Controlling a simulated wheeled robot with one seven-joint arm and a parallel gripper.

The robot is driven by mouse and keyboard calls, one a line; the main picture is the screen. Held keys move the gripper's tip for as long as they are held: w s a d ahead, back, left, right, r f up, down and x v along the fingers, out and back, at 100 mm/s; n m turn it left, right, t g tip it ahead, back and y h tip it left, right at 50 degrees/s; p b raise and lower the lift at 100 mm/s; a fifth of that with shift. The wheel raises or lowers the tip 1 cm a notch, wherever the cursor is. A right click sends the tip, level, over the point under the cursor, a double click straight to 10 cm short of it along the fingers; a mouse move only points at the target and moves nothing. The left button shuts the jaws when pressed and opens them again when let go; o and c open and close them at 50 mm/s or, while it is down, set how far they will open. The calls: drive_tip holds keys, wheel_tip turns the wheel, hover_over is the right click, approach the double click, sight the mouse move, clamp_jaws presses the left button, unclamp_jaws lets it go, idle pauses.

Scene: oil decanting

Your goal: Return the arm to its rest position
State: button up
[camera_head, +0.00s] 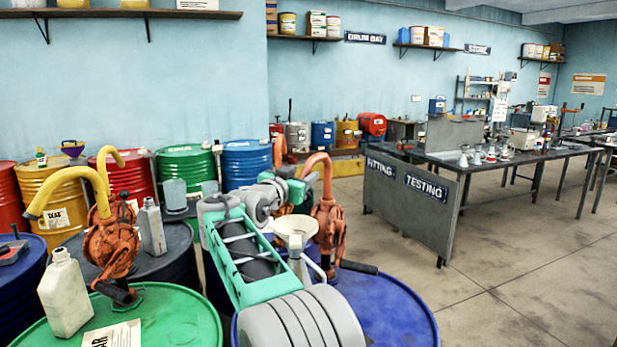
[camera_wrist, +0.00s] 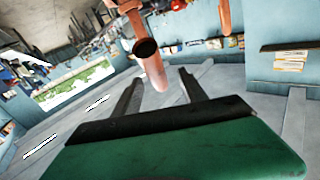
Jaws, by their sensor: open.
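My arm (camera_head: 245,262) is green and grey and reaches out over the drums, bent at the elbow. My gripper (camera_wrist: 159,76) is open, with its two dark fingers apart and nothing held between them. In the wrist view an orange pump spout (camera_wrist: 151,68) appears between and beyond the fingers; I cannot tell how close it is. In the head view the gripper end is small and partly hidden beside an orange hand pump (camera_head: 329,228) with a curved spout. A cream funnel (camera_head: 295,233) stands in front of that pump.
A blue drum (camera_head: 395,308) and a green drum (camera_head: 175,318) stand close in front. The green one bears a beige jug (camera_head: 65,293) and another orange pump (camera_head: 110,245). More drums line the wall. A workbench (camera_head: 480,160) stands right; the floor (camera_head: 500,270) before it is clear.

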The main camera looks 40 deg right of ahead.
drive_tip(key=shift+v, duration=1.25)
